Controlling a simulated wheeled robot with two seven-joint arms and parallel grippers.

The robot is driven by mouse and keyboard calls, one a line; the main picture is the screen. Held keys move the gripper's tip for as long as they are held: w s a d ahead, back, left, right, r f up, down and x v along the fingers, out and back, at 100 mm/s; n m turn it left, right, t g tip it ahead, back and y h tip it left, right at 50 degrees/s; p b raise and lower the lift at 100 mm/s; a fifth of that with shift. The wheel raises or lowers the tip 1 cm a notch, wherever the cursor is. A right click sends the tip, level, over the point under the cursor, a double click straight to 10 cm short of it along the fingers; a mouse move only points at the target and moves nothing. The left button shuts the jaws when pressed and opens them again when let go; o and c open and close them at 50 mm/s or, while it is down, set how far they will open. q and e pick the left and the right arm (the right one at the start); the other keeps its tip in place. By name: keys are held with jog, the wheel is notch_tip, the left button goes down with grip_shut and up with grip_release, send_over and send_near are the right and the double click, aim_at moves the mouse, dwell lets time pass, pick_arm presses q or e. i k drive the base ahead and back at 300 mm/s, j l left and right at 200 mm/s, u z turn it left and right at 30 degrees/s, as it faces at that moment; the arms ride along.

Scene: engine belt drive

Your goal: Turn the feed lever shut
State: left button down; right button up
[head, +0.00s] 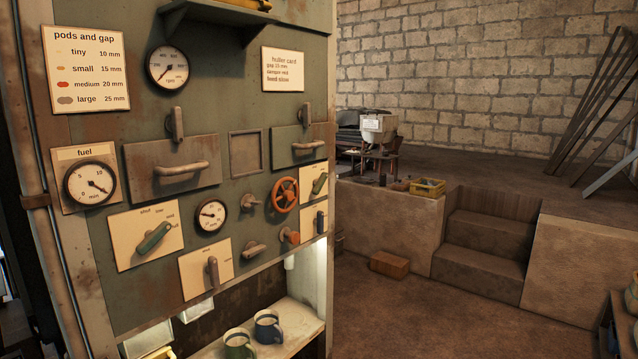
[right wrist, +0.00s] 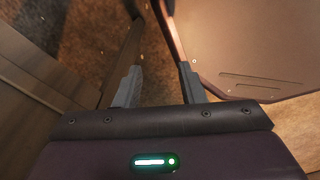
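In the head view, a green-handled lever (head: 154,239) sits on a cream plate (head: 130,262) on the lower left of the machine panel. The plate's small words seem to run from shut through low and mid to full. The handle slants up to the right, its upper end near the full mark. I cannot read a "feed" label there. A second green-handled lever (head: 319,184) is on a plate at the panel's right edge. My right gripper (right wrist: 158,85) shows only in the right wrist view, open and empty, with no lever near it. My left gripper is not in view.
The panel (head: 130,295) also carries drawers, dials, a grey lever (head: 213,273) and an orange handwheel (head: 285,195). A green mug (head: 239,345) and a blue mug (head: 267,327) stand on the shelf below. Floor (head: 400,325) is open to the right, before stone steps (head: 485,248).

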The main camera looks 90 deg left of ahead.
aim_at(319, 182)
jog(key=u, duration=2.45)
